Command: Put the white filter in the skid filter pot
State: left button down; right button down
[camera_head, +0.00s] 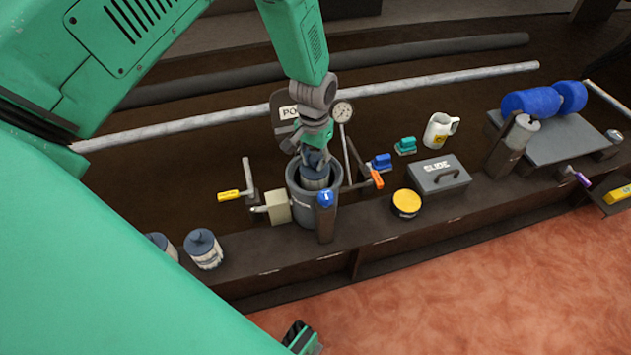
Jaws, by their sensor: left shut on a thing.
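The skid filter pot (302,207) is a grey open cylinder standing on the dark skid in the middle. My left gripper (315,158) is above the pot's mouth, shut on the dark blue top of a white filter (316,184). The filter is upright and its lower part is hidden inside the pot. I cannot tell whether it touches the bottom. A similar white filter (206,257) with a dark blue top stands on the skid at the left. Another (160,243) is partly hidden behind my green body.
A yellow handle (229,195) and an orange handle (376,179) flank the pot. A blue-topped post (325,215) stands in front of it, and a gauge (343,112) behind. A yellow-lidded tin (407,203), a grey box (440,180) and a white jug (437,131) are to the right.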

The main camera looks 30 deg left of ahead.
pick_arm(q)
notch_tip(320, 180, down, 2)
jog(key=shift+a+f, duration=0.1)
jog(key=f+b, duration=0.2)
jog(key=f, duration=0.2)
jog(key=shift+d+f, duration=0.2)
jog(key=shift+a, duration=0.1)
jog(key=c, duration=1.3)
grip_release()
jog(key=shift+c, duration=0.2)
notch_tip(320, 180, up, 12)
jog(key=p, duration=0.4)
jog(key=shift+r, duration=0.1)
